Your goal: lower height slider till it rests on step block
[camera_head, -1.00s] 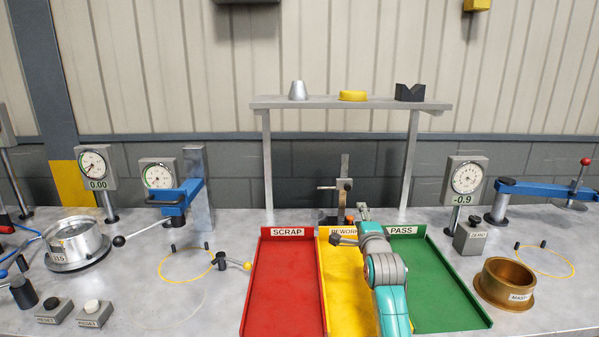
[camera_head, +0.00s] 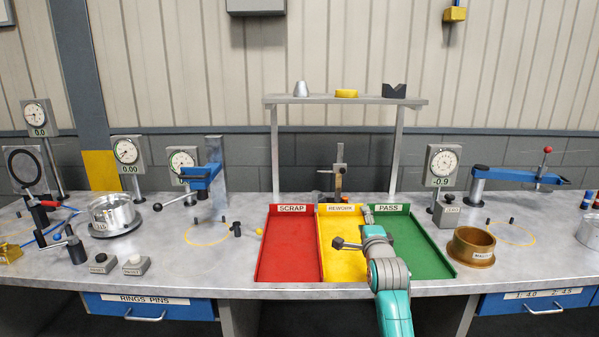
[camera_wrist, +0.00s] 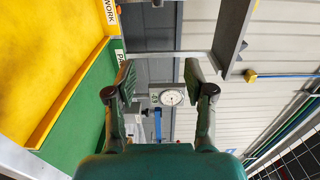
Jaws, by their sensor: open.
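The height gauge stands at the back of the bench behind the yellow REWORK tray, with an upright post. Its slider (camera_head: 341,169) sits partway up the post. Small parts around the base are too small to tell the step block apart from them or to judge the gap. My gripper (camera_head: 367,214) is over the boundary of the yellow and green trays, in front of the gauge and to its right. In the wrist view my gripper (camera_wrist: 161,84) has its two fingers apart with nothing between them. The slider cannot be made out in that view.
Red SCRAP (camera_head: 290,250), yellow REWORK (camera_head: 343,265) and green PASS (camera_head: 425,262) trays lie in front. A shelf (camera_head: 350,100) on two legs spans above the gauge. A brass ring (camera_head: 471,246) and a dial gauge (camera_head: 442,163) stand to the right.

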